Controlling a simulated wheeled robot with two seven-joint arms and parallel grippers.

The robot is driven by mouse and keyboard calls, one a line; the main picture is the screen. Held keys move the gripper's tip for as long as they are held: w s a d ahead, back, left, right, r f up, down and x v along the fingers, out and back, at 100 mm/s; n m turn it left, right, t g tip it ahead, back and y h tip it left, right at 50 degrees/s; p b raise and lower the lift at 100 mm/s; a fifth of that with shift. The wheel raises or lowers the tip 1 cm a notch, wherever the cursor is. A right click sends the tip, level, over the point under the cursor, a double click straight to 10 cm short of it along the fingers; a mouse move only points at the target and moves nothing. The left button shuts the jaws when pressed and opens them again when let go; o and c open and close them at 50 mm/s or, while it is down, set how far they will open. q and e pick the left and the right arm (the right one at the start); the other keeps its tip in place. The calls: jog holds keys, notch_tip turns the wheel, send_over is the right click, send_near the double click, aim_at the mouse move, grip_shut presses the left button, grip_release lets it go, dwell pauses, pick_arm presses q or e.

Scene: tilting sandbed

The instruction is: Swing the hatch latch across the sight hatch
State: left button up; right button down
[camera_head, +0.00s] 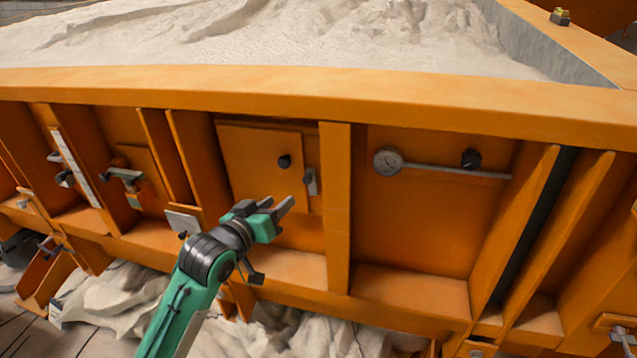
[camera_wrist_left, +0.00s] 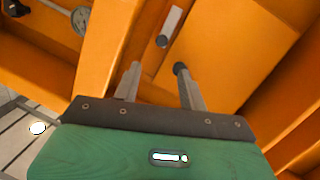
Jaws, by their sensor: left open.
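The sight hatch (camera_head: 262,160) is an orange plate in the middle bay of the sandbed's side, with a black knob (camera_head: 284,161) on it. The hatch latch (camera_head: 311,182) is a small grey bar standing roughly upright at the hatch's right edge. My left gripper (camera_head: 278,206) is open and empty, below and left of the latch, in front of the hatch's lower part. In the left wrist view the latch (camera_wrist_left: 170,26) lies beyond the open fingers (camera_wrist_left: 159,82), apart from them. A dark round tip, perhaps the knob, shows at the right finger's end. My right gripper is not in view.
An orange upright rib (camera_head: 337,205) stands just right of the latch. Farther right is a round dial (camera_head: 387,161) with a long grey bar and black knob. Orange ribs and other fittings stand left; the sand (camera_head: 330,40) lies above the rim.

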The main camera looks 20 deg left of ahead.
aim_at(306, 181)
pick_arm(q)
jog(key=p+x, duration=0.3)
jog(key=x, duration=0.9)
jog(key=shift+w+f+p, duration=0.1)
jog(key=shift+w+p, duration=0.15)
jog(key=shift+p, duration=0.05)
jog(key=shift+w, duration=0.35)
jog(key=shift+f, duration=0.1)
grip_shut()
